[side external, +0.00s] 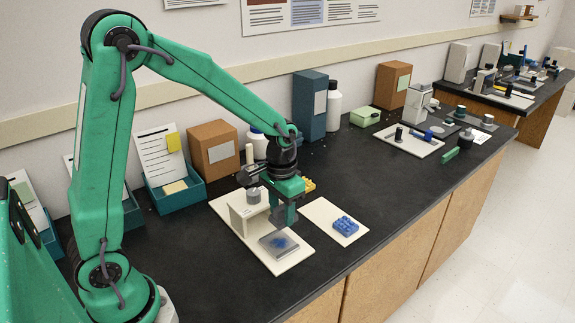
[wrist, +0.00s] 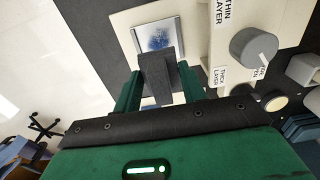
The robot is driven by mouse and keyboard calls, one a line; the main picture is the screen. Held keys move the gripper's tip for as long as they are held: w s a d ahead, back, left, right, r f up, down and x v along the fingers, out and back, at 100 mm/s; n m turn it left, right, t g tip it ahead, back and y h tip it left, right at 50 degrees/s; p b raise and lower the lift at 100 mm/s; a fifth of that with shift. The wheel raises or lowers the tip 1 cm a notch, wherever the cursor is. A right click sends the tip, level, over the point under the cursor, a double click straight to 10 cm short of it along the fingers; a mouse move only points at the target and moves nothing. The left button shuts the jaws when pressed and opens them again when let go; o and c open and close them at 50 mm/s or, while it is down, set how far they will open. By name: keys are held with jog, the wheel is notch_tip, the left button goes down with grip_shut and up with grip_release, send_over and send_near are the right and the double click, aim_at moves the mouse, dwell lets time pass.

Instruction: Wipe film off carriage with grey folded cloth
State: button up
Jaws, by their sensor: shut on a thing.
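The carriage (side external: 270,252) is a flat grey plate on a cream board, with a speckled blue film (side external: 284,242) on its top. The carriage also shows at the top of the wrist view (wrist: 176,28), with the blue film (wrist: 158,38) in its middle. My gripper (side external: 285,212) is shut on the grey folded cloth (wrist: 158,76), a dark grey block between the two green fingers. The cloth (side external: 279,217) points down over the back part of the carriage. In the wrist view it covers the carriage's near edge. I cannot tell whether it touches the film.
A cream upright bridge (side external: 247,216) with a grey cylinder (side external: 253,195) stands close left of my gripper. Boxes and bottles line the wall behind. The bench front is clear.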

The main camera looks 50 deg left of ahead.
aim_at(272, 247)
notch_tip(272, 247, down, 7)
jog(key=shift+r, duration=0.2)
jog(key=shift+s+f, duration=0.25)
jog(key=shift+s, duration=0.35)
jog(key=shift+c, duration=0.5)
jog(key=shift+s, duration=0.75)
jog(key=shift+w, duration=1.3)
jog(key=shift+s, duration=1.45)
notch_tip(272, 247, up, 8)
jog(key=shift+w+r, duration=0.1)
jog(key=shift+w, duration=0.05)
